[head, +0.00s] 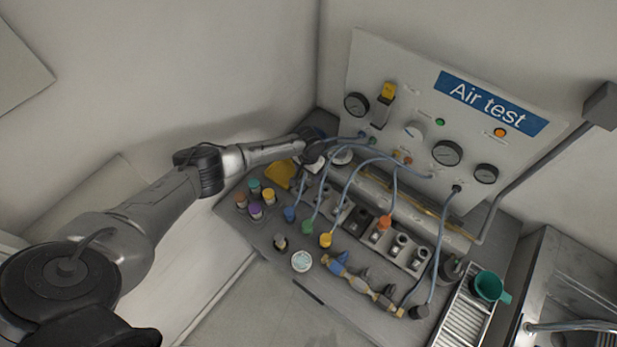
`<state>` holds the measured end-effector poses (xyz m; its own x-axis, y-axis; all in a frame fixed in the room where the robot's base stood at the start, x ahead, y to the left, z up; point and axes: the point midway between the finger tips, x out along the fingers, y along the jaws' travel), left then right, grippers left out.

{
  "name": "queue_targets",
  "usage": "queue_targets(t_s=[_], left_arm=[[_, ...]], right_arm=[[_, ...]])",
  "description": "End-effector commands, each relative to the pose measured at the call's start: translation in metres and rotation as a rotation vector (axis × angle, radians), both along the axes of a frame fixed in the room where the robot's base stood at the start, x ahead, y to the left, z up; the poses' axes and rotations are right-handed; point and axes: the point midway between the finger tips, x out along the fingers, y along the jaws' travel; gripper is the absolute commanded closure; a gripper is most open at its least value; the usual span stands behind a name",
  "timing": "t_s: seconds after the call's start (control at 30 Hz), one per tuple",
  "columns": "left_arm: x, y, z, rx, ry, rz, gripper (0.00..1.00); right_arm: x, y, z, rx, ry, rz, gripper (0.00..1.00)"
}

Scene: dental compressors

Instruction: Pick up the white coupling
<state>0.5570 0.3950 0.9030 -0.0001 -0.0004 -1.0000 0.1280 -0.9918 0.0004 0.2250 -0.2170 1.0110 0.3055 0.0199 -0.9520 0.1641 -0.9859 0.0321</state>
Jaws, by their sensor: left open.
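My left gripper (317,154) is open at the back left of the bench, below the left end of the Air test panel. It is small and dark here, and the gap between its fingers is hard to make out. A small whitish piece (313,164) shows right by the fingers; it may be the white coupling, but it is too small and partly covered to be sure. Whether the fingers touch it I cannot tell. My right gripper is out of view.
Blue hoses (345,190) arch over the bench near the gripper, with blue, green, yellow and orange (384,222) ends. Several capped bottles (255,210) stand at the left. A metal block with sockets (400,250) is at centre right. A teal cup (488,286) stands on a ribbed rack.

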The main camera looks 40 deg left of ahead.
Motion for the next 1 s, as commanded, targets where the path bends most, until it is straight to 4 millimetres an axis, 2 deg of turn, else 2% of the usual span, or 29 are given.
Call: queue_targets(t_s=[0.03, 0.3, 0.87, 1.0], left_arm=[[0.0004, 0.0001, -0.0059, 0.000, -0.001, 0.000, 0.33], [0.0003, 0.0000, -0.0049, 0.000, 0.000, 0.000, 0.33], [0.0001, 0.0000, -0.0051, 0.000, 0.000, 0.000, 0.85], [0.0002, 0.0000, -0.0050, 0.000, 0.000, 0.000, 0.87]], right_arm=[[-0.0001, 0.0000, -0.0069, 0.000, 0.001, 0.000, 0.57], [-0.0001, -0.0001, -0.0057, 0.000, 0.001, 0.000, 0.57], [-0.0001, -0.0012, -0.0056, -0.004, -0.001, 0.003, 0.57], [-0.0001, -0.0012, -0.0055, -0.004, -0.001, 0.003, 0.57]])
